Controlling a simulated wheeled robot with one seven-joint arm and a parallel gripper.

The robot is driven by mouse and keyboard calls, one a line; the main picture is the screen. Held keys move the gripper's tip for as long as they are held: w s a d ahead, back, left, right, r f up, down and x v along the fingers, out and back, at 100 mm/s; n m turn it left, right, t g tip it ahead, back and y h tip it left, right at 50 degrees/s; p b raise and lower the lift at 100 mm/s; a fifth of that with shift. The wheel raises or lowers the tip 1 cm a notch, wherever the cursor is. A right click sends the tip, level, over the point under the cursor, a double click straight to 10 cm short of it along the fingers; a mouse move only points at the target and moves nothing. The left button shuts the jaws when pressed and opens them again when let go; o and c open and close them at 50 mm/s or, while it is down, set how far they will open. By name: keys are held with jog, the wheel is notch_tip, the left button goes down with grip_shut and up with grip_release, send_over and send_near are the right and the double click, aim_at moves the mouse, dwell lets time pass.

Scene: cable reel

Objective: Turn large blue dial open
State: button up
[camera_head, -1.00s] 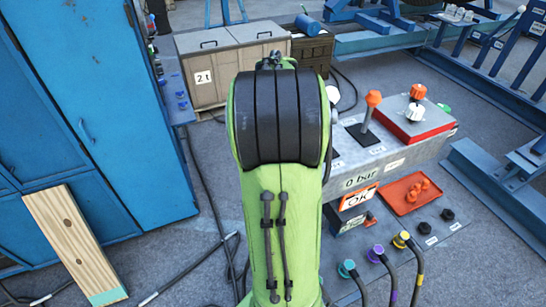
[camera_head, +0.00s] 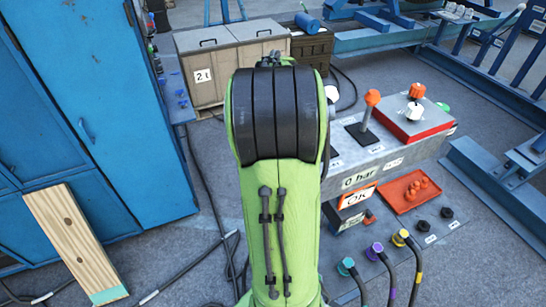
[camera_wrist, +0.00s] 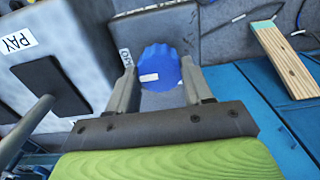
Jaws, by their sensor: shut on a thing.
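The large blue dial (camera_wrist: 161,68) is in the upper middle of the wrist view. It has a lobed edge and a small white label on its face. My gripper (camera_wrist: 158,62) has one grey finger on each side of the dial and is shut on it. In the head view my green arm fills the middle, and neither the dial nor my gripper can be seen there.
A grey control box (camera_head: 360,160) with a "0 bar" display, an orange-knobbed lever (camera_head: 368,108) and a red tray (camera_head: 408,192) stands right of my arm. A blue cabinet (camera_head: 90,110) and wooden plank (camera_head: 75,240) are at left.

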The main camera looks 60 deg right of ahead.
jog(key=o, duration=1)
jog(key=shift+o, duration=0.2)
notch_tip(320, 180, up, 16)
jog(key=p, duration=0.3)
jog(key=shift+p, duration=0.4)
jog(key=shift+f, duration=0.1)
